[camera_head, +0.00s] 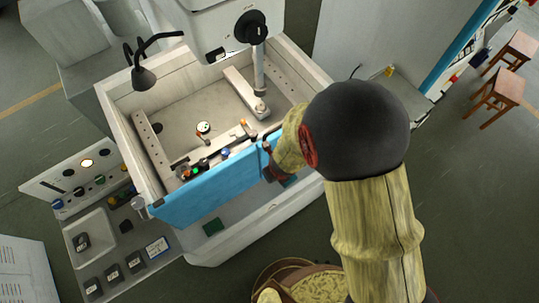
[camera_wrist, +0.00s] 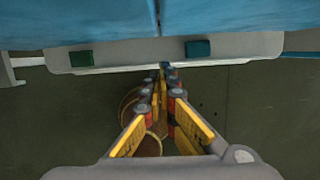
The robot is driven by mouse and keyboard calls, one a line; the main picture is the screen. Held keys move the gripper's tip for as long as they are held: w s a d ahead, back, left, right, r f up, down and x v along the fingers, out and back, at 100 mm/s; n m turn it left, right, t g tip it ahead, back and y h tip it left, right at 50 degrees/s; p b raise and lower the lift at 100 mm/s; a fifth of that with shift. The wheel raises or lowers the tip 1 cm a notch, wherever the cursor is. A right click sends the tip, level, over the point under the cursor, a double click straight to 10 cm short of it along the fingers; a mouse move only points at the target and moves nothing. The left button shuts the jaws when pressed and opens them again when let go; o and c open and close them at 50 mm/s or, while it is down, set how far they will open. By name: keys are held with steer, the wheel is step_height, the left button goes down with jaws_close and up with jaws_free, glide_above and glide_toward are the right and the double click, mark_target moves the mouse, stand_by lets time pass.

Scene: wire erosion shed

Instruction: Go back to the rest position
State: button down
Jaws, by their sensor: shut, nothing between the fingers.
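My gripper (camera_head: 268,164) is at the right part of the blue front panel (camera_head: 215,200) of the wire erosion machine's tank. My arm's wrist and dark elbow partly hide it in the head view. In the wrist view my gripper (camera_wrist: 164,70) is shut, its yellow-sided fingers together at the tips with nothing between them. The blue panel (camera_wrist: 100,20) fills the top of the wrist view, beyond the fingertips. I cannot tell whether the fingers touch it.
The open tank (camera_head: 185,110) holds small parts and a machine head. A control desk (camera_head: 90,235) stands left. Wooden stools (camera_head: 515,50) stand far right. Dark floor (camera_head: 480,220) is clear at lower right.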

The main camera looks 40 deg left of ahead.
steer(key=shift+v, duration=0.8)
steer(key=shift+w, duration=0.15)
